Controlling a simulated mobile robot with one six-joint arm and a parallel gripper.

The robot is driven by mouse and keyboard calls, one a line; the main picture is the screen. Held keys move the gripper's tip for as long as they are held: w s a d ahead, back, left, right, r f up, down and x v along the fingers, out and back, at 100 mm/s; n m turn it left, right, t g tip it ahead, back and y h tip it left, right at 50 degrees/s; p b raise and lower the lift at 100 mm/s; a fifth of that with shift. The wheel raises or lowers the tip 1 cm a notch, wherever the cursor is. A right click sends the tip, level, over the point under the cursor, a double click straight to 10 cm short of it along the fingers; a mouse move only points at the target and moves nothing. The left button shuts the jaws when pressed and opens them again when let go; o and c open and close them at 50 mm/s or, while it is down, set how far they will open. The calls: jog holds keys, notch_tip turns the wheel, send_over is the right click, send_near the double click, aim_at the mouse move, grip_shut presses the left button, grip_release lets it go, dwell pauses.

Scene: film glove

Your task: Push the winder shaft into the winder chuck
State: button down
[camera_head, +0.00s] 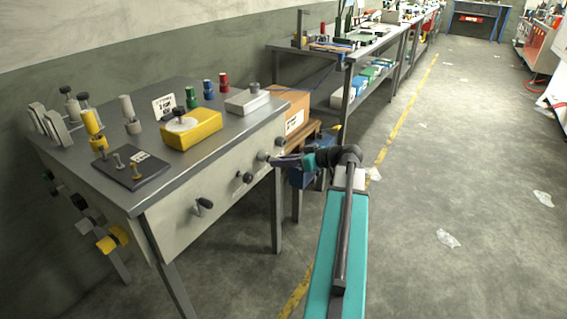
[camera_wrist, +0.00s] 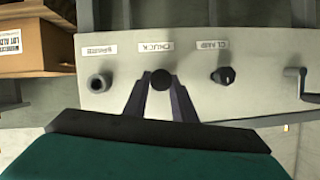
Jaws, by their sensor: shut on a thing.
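My gripper (camera_wrist: 160,92) is at the grey front panel, and its two narrow fingers are shut on a dark round piece (camera_wrist: 160,79), seen end-on. This is at the winder shaft's place, just below the upside-down CHUCK label (camera_wrist: 159,47). The chuck itself is hidden behind this piece, so I cannot tell how deep the shaft sits. In the head view my gripper (camera_head: 273,160) reaches the panel's right part from the right, with its tips beside a small grey round fitting (camera_head: 262,156).
The bench top (camera_head: 225,127) carries a yellow box (camera_head: 192,130), spools and a dark plate. A cardboard box (camera_head: 291,107) stands behind. The floor to the right is mostly clear.

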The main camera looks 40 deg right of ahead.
jog(key=shift+w+a, duration=0.1)
jog(key=shift+w, duration=0.1)
jog(key=c, duration=1.4)
grip_release()
jog(key=v, duration=1.3)
jog(key=shift+s+r, duration=0.15)
jog(key=shift+s, duration=0.2)
